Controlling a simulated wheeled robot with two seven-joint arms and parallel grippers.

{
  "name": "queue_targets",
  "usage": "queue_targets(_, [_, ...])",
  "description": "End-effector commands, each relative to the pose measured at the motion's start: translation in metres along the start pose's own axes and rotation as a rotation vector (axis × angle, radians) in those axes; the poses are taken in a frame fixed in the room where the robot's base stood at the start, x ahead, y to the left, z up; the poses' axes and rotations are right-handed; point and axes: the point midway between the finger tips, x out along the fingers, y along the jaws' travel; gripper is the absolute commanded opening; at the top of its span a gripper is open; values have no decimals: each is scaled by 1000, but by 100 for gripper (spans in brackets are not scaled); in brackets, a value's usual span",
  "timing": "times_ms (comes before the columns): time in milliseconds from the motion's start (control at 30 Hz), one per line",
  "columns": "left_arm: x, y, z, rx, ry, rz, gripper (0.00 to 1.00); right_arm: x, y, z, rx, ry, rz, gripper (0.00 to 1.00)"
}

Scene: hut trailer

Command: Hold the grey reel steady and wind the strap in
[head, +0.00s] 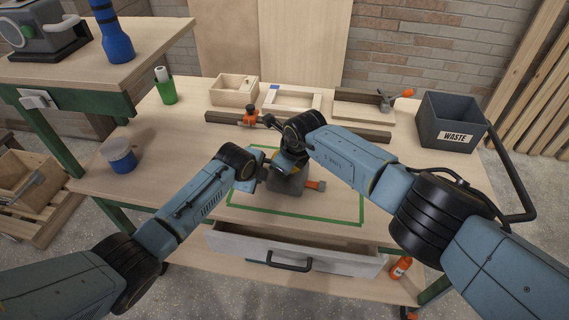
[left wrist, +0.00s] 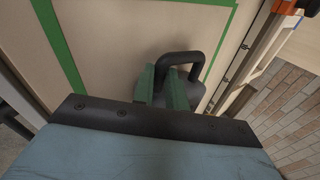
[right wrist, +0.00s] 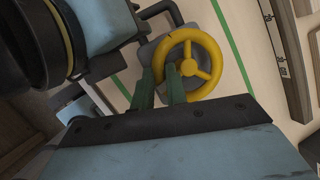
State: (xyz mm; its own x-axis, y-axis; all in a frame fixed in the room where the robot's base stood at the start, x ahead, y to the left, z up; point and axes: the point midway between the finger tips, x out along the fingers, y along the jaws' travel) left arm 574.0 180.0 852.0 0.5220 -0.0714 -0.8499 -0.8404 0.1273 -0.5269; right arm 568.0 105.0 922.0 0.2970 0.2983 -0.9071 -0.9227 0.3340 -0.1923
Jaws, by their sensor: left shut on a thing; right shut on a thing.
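The grey reel (head: 288,184) sits inside the green-taped rectangle on the workbench, partly hidden by my grippers. It has a dark loop handle (left wrist: 180,58) and a yellow handwheel (right wrist: 190,66). My left gripper (left wrist: 165,78) is shut on the handle at the reel's left side. My right gripper (right wrist: 164,72) is shut on the wheel's rim, its green fingers on either side of it. In the head view, the yellow wheel is mostly hidden under my right wrist. An orange piece (head: 316,185) sticks out at the reel's right; I cannot tell whether it belongs to the strap.
A grey WASTE bin (head: 451,123) stands at the back right. A clamp bar (head: 300,127), wooden frame (head: 291,97) and wooden box (head: 234,90) line the bench's back. A blue tub (head: 119,156) and green bottle (head: 165,88) stand left. A drawer (head: 295,252) is open below the front edge.

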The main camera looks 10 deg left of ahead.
Motion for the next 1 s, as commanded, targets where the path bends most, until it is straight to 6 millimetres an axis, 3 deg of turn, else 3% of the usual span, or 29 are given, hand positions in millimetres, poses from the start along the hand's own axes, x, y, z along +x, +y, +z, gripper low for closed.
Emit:
queue_targets(233, [0, -1, -1, 1, 2, -2, 0, 2, 0, 5, 117, 26, -52, 0])
queue_targets(567, [0, -1, -1, 1, 3, -2, 0, 2, 0, 6, 133, 27, -57, 0])
queue_targets(600, [0, -1, -1, 1, 3, -2, 0, 2, 0, 6, 133, 27, -57, 15])
queue_targets(667, [0, -1, -1, 1, 3, -2, 0, 2, 0, 6, 133, 27, -57, 23])
queue_targets(1000, [0, -1, -1, 0, 1, -2, 0, 1, 0, 6, 133, 27, -57, 23])
